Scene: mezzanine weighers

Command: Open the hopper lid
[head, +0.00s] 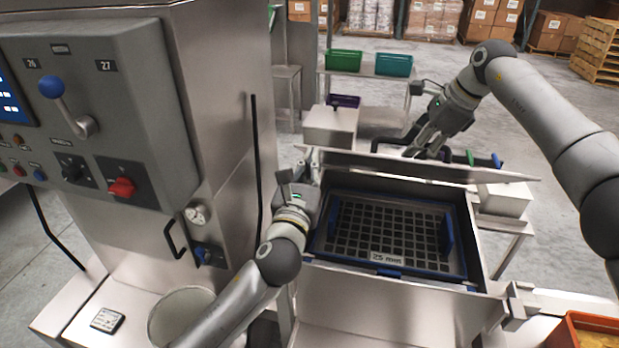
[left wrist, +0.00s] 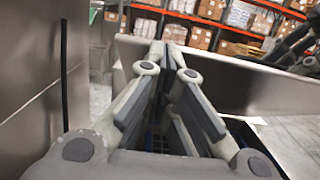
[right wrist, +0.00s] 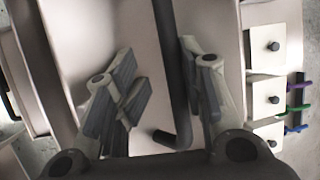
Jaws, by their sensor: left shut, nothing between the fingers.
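The hopper (head: 390,300) stands with its mouth uncovered, showing a dark grid (head: 385,232) labelled 25 mm in a blue frame. The hopper lid (head: 420,168) is raised at the far side of the mouth, seen nearly edge-on; it also fills part of the left wrist view (left wrist: 235,80). My right gripper (head: 424,150) is behind the lid, fingers apart on either side of its dark bar handle (right wrist: 172,70); contact is unclear. My left gripper (head: 300,182) is shut and empty by the lid's left end; whether it touches the lid is unclear.
A steel control cabinet (head: 225,130) with a panel of knobs stands close on the left. Small steel boxes (head: 330,125) flank the hopper. A bench behind holds green bins (head: 343,61). An orange crate (head: 590,330) is at front right.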

